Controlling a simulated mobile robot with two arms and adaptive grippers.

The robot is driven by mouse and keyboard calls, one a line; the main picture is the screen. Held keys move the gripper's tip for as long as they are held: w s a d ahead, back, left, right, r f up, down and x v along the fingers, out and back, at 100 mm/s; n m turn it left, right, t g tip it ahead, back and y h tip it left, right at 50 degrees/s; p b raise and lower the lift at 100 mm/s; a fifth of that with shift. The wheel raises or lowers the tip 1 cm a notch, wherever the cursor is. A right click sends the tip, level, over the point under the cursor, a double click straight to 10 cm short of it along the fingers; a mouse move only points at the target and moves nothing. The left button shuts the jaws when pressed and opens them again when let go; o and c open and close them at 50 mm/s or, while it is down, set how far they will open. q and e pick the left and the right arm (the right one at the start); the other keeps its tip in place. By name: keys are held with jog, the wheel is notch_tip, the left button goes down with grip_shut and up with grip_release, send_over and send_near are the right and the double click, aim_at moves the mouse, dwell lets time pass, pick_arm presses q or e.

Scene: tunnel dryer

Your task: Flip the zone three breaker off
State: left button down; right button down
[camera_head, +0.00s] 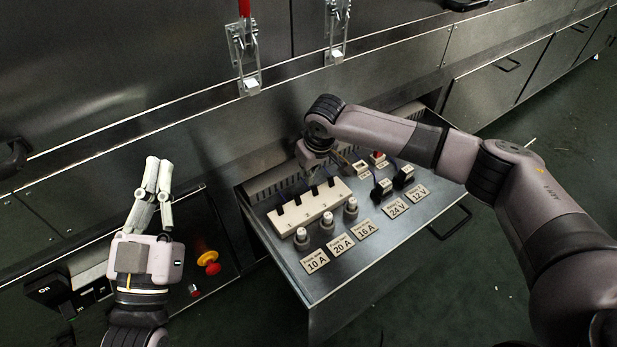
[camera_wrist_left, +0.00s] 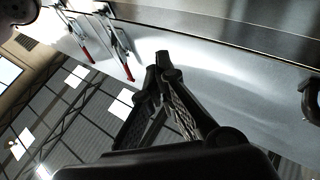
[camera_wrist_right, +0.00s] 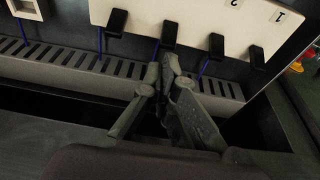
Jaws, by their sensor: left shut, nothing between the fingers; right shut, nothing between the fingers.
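The breaker block (camera_head: 318,205) is a white strip with several black levers in an open drawer. In the right wrist view the block (camera_wrist_right: 190,12) shows printed 1 and 2 at its right end. Counting from there, the third lever (camera_wrist_right: 169,34) is the zone three one; its own number is out of frame. My right gripper (camera_wrist_right: 167,60) is shut and empty, its fingertips just short of that lever; whether they touch is unclear. In the head view its fingers are largely hidden by my arm. My left gripper (camera_head: 159,163) is shut and empty, left of the drawer.
The drawer (camera_head: 345,278) also holds fuse caps (camera_head: 327,220), labels (camera_head: 342,244) and small connectors. A slotted wire duct (camera_wrist_right: 75,58) with blue wires runs beside the levers. A red and yellow stop button (camera_head: 208,262) is left of the drawer. Toggle clamps (camera_head: 243,60) hang behind.

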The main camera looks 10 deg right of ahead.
pick_arm(q)
jog(key=shift+s+r+t, duration=0.3)
jog(key=shift+r+t, duration=0.1)
jog(key=shift+r, duration=0.15)
jog(key=shift+s+r+t, duration=0.3)
jog(key=shift+r+t, duration=0.1)
jog(key=shift+r, duration=0.1)
pick_arm(e)
jog(key=shift+w+a+f, duration=0.1)
jog(key=shift+w+f, duration=0.05)
jog(key=shift+f, duration=0.45)
pick_arm(q)
jog(key=shift+w+f, duration=0.1)
